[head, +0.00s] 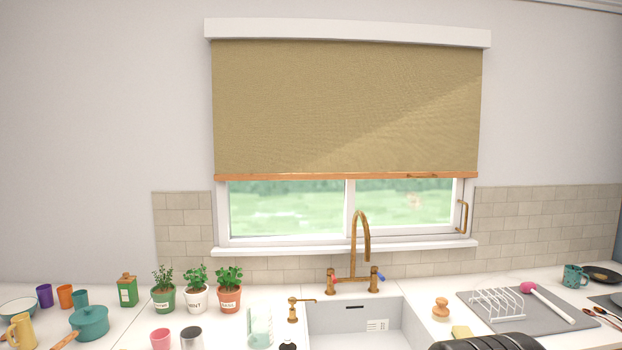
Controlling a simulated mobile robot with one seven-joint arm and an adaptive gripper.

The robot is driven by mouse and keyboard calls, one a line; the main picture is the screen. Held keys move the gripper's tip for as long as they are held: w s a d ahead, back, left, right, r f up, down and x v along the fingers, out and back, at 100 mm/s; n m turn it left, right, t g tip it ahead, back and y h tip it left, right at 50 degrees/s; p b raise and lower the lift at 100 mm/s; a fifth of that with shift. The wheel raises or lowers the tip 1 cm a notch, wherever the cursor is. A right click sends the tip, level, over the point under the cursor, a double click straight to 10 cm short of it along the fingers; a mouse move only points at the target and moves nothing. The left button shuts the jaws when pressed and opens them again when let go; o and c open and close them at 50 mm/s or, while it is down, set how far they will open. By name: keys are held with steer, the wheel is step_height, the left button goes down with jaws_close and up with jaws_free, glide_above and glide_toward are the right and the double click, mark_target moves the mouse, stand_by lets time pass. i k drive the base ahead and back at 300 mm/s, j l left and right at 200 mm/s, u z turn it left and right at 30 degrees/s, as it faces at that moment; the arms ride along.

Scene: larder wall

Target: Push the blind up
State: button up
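The blind (345,105) is a tan fabric roller blind hanging from a white headbox (345,33) above the window. Its lower edge carries an orange-brown wooden bar (345,176). The blind is partly lowered: it covers the upper part of the window (285,207), and the lower panes show green outdoors below the bar. My gripper is not in view. A black rounded shape at the bottom edge, right of centre, is cut off, and I cannot tell what it is.
A brass tap (360,245) rises from the sink (355,318) in front of the window. Potted herbs (196,290) and a teal pot (90,323) stand on the left counter. A grey mat with a white rack (497,303) lies on the right. The wall beside the blind is bare.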

mark_target(434, 174)
steer(key=l+u, duration=0.1)
steer(key=u, duration=0.45)
steer(key=i+l+u, duration=0.25)
steer(key=l+u, duration=0.25)
steer(key=l, duration=0.25)
steer(key=i+l+u, duration=0.15)
steer(key=l, duration=0.6)
steer(key=l+u, duration=0.15)
steer(key=l, duration=0.65)
